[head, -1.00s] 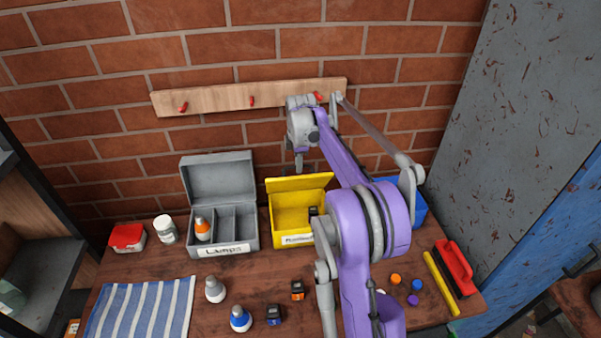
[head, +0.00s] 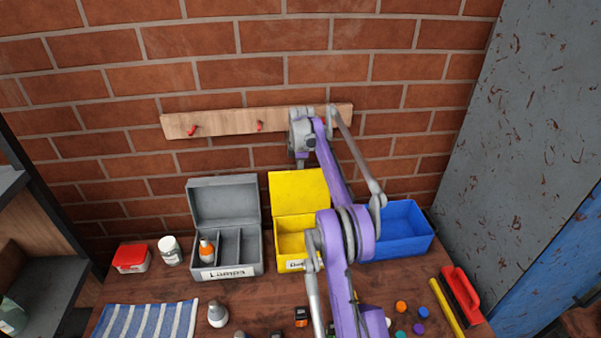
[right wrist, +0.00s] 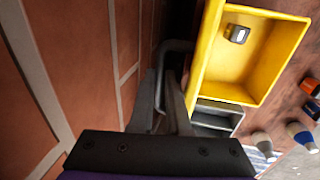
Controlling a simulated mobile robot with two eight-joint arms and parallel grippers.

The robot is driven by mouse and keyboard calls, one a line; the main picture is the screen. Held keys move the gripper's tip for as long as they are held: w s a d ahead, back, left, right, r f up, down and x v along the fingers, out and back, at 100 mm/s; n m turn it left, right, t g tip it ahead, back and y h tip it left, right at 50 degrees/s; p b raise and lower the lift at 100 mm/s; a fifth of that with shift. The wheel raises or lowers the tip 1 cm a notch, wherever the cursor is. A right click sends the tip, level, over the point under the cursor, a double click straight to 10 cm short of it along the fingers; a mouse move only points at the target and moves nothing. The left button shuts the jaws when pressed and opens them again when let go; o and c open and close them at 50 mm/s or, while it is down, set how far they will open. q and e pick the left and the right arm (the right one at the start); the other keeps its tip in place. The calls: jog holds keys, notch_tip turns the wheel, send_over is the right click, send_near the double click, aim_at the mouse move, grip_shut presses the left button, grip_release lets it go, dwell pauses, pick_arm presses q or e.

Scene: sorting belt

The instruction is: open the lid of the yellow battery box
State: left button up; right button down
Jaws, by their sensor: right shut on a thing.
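The yellow battery box (head: 291,241) stands on the bench, right of the grey box, its label partly hidden by my right arm. Its lid (head: 297,190) is raised and stands up at the back, with its inner face showing. My right gripper (head: 301,163) is at the top edge of the lid, pointing down and shut on it. In the right wrist view the fingers (right wrist: 170,105) are beside the yellow lid (right wrist: 205,55); the exact contact is hard to see. A dark battery (right wrist: 237,33) lies inside the box. My left gripper is not in view.
The open grey box (head: 231,272) holds an orange-topped bottle. A blue bin (head: 405,230) is to the right, partly behind my arm. The brick wall and a wooden peg rail (head: 225,122) are close behind.

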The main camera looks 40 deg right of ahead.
jog(key=shift+w+d+r, duration=0.1)
jog(key=shift+w+r, duration=0.05)
jog(key=c, duration=1.1)
grip_release()
jog(key=shift+o, duration=1.1)
